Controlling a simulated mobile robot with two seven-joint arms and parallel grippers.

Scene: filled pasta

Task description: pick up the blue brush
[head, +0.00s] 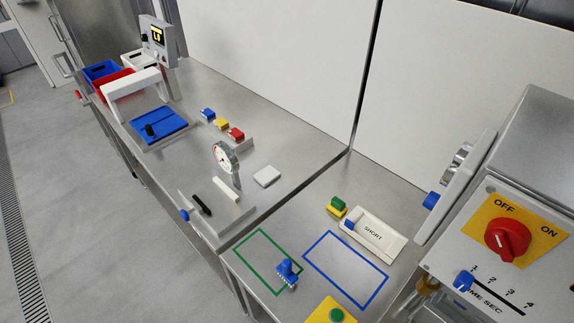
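The blue brush (287,271) is on the steel worktop at the lower middle of the head view. It has a raised blue handle and a wider base with a bristly lower edge. It sits over the right part of the green outlined rectangle (252,247), near its right-hand line. Nothing touches the brush from above. Neither of my grippers is in view.
A blue outlined rectangle (346,269) lies empty to the right. A white tray marked SHORT (383,240) and a green-and-yellow block (337,207) are behind it. A yellow button box (333,313) is close in front. A control panel (500,250) stands at right.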

